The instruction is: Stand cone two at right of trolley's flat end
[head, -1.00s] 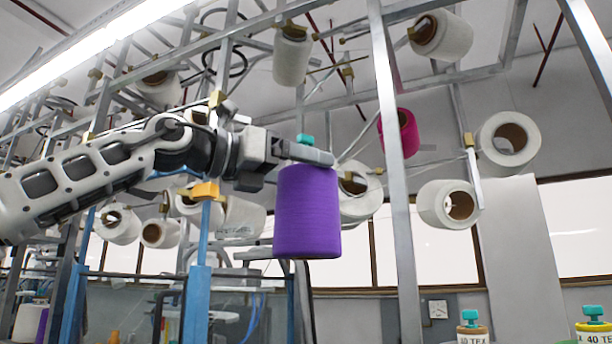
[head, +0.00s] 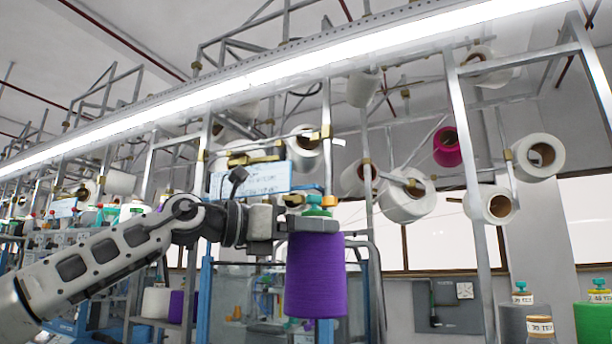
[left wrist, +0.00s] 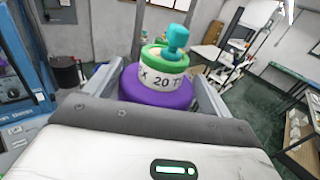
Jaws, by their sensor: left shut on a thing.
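A purple cone (head: 316,275) with a green-edged white band and a teal knob on top hangs upright from my left gripper (head: 313,224). The gripper is shut on its top end. In the left wrist view the same purple cone (left wrist: 157,98) sits between the two fingers, its band reading "20 T". I cannot tell from the pictures which cone is cone two. The trolley's flat end is not clearly in view. My right gripper is not in view.
At the lower right stand a grey cone (head: 514,322), a brown-topped cone (head: 540,328) and a green cone (head: 595,322). Metal frames with white cones and a magenta cone (head: 446,148) rise behind. A long bright lamp (head: 300,80) crosses above.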

